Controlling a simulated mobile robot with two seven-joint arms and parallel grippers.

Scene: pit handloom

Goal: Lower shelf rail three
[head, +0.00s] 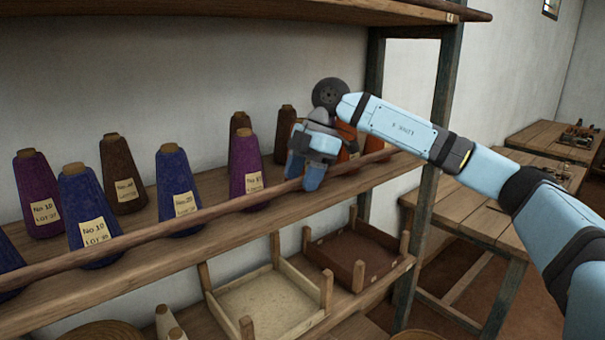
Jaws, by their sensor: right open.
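A long round wooden rail (140,236) runs along the front of the middle shelf, in front of the yarn cones. It stands a little above the shelf board and slopes up to the right in the picture. My right gripper (305,178) is at the rail's right part, fingers pointing down, open. Its blue fingers overlap the rail in the picture and hide a short piece of it. I cannot tell whether they are around the rail or only in front of it. My left gripper is not in view.
Purple, blue and brown yarn cones (180,190) stand behind the rail, and orange ones behind my gripper. A shelf post (423,225) stands to the right. Wooden trays (265,305) sit on the lower shelf (345,303). Tables (470,218) stand at right.

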